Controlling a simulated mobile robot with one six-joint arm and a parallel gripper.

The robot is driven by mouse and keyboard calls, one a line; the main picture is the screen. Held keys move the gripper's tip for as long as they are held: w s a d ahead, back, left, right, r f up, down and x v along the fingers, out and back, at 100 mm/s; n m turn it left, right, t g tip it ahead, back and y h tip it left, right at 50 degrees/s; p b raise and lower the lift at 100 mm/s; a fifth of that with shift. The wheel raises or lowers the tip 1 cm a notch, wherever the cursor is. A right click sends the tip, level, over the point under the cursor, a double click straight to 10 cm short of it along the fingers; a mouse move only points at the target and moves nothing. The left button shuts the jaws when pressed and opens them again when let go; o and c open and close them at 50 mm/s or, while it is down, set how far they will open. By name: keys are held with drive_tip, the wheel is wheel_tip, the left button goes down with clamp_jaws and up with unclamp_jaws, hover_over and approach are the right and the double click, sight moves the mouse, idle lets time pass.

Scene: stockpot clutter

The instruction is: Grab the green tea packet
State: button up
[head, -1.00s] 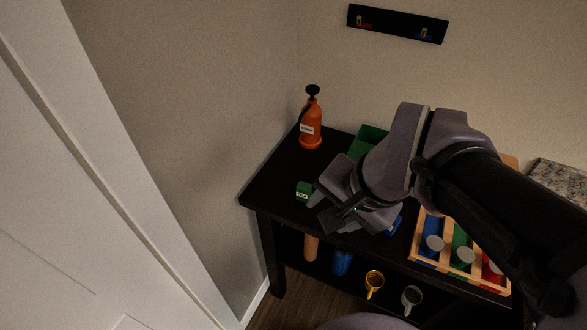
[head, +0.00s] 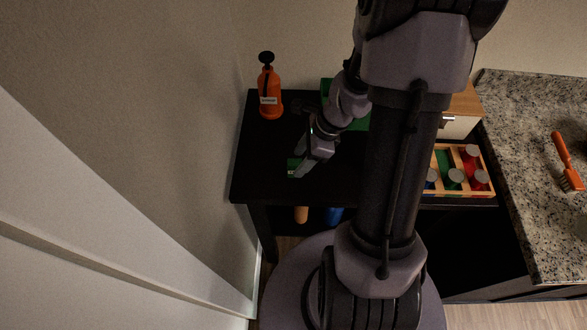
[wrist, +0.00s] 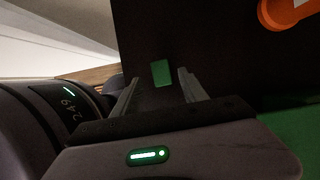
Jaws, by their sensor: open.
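The green tea packet (head: 294,168) is a small green box on the dark tabletop (head: 265,185), near its left front part. In the head view my gripper partly covers it. In the wrist view the packet (wrist: 161,73) shows as a green rectangle just beyond and between the two fingertips. My gripper (head: 303,168) is open and empty, with its fingers (wrist: 158,85) spread on either side of the packet's line. I cannot tell the exact gap between fingertips and packet.
An orange spray bottle (head: 270,95) stands at the back left. A green bin (head: 328,90) is behind my gripper. A wooden crate (head: 490,180) of coloured cans stands on the right, near a granite counter (head: 520,120) with an orange brush (head: 563,155). The tabletop's left front is clear.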

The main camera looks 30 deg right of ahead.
sight(298, 162)
drive_tip(key=b+x, duration=0.2)
drive_tip(key=x, duration=0.3)
drive_tip(key=shift+w+d+f, duration=0.1)
drive_tip(key=shift+w+d, duration=0.05)
drive_tip(key=shift+c, duration=0.2)
clamp_jaws()
drive_tip(key=shift+r, duration=0.2)
